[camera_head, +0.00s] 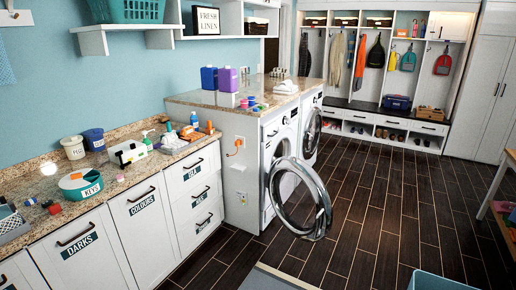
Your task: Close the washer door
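The washer (269,150) is the nearer of two white front-loading machines under the granite counter, right of the drawers. Its round door (324,212), with a silver rim and clear glass, stands wide open. It is hinged at the machine's front and swings out over the dark floor. The drum opening is partly hidden behind the door. The second machine (311,133) stands just beyond it, and its round door looks shut. Neither of my grippers is in view.
A low counter (115,192) with several small items runs along the left. A blue bin edge (440,282) shows at the bottom right, and a grey mat (270,280) lies at the bottom. A table (499,207) stands at the right edge. The tiled floor right of the door is clear.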

